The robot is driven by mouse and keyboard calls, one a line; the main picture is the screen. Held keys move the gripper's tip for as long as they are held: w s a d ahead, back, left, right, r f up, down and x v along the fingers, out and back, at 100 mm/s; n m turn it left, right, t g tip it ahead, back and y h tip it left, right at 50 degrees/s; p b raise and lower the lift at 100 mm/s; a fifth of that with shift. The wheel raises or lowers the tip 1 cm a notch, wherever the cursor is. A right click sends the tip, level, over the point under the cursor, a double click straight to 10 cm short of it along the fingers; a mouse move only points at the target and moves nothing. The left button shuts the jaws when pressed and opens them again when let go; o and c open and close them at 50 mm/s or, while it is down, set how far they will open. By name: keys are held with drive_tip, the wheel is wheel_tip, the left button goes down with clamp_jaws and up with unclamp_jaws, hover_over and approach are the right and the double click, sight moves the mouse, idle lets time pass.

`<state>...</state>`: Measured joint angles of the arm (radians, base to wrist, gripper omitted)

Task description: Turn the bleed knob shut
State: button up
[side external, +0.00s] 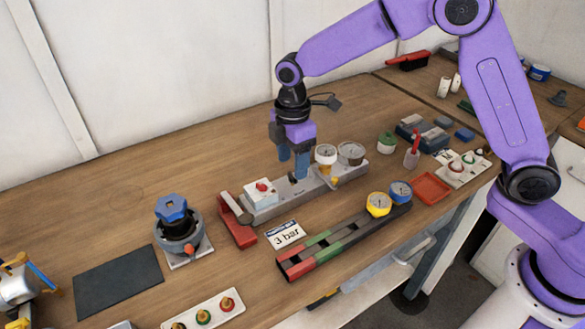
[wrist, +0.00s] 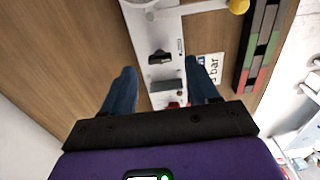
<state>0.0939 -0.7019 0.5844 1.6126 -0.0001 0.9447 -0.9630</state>
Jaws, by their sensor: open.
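A small black knob (wrist: 160,57) stands on the light grey manifold block (wrist: 143,35) in the wrist view. I take it for the bleed knob, but its label is too small to read. My gripper (wrist: 159,66) is open, with one blue finger on each side of the knob's line in that view. In the side view my gripper (side external: 293,168) points down over the middle of the manifold block (side external: 268,207), between the red-button box and the gauges. The knob is mostly hidden by the fingers there, and I cannot tell whether they touch it.
A white box with a red button (side external: 261,190) and a red bracket (side external: 237,230) are at the block's left end. Gauges (side external: 326,154) stand at its right. A "3 bar" card (side external: 286,235) and a coloured rail (side external: 320,250) lie in front. Bare table lies behind.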

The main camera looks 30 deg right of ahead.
sight(293, 180)
drive_tip(key=shift+f, duration=1.5)
drive_tip(key=c, duration=1.1)
drive_tip(key=shift+o, duration=0.2)
